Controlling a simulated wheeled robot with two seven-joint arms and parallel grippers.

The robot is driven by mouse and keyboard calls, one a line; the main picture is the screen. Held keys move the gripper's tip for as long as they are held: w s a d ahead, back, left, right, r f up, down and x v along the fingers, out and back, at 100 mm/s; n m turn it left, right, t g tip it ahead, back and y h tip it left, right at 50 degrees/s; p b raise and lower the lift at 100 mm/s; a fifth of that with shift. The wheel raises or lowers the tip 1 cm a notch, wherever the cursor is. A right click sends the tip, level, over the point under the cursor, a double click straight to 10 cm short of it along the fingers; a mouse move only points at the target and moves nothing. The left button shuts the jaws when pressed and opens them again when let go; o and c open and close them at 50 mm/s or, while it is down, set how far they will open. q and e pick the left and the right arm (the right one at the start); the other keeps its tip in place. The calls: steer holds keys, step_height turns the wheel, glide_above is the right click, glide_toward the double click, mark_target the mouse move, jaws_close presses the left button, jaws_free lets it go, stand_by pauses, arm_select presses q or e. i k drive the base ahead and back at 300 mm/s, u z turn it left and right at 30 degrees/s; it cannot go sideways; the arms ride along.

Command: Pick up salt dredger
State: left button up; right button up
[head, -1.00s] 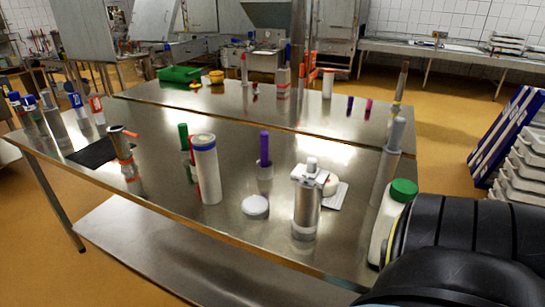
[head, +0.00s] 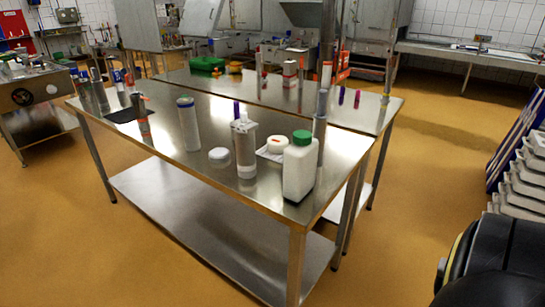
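No item on the steel table (head: 215,185) can be told for certain as the salt dredger at this size. Candidates stand upright near its front and right side: a tall pale cylinder with a blue-rimmed top (head: 189,127), a metal cylinder with a white fitting on top (head: 245,150), and a grey cylinder (head: 320,130) behind a white bottle with a green cap (head: 299,175). Neither of my grippers shows in the head view. Only a black rounded part of mine is at the lower right.
A low white round piece (head: 219,157) and a white round item on a cloth (head: 277,144) lie between the cylinders. An orange-topped cylinder (head: 141,120) stands by a dark mat at left. Stacked trays (head: 520,180) stand at right. Yellow floor is clear in front.

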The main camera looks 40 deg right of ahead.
mark_target(244, 135)
steer(key=z, duration=1.45)
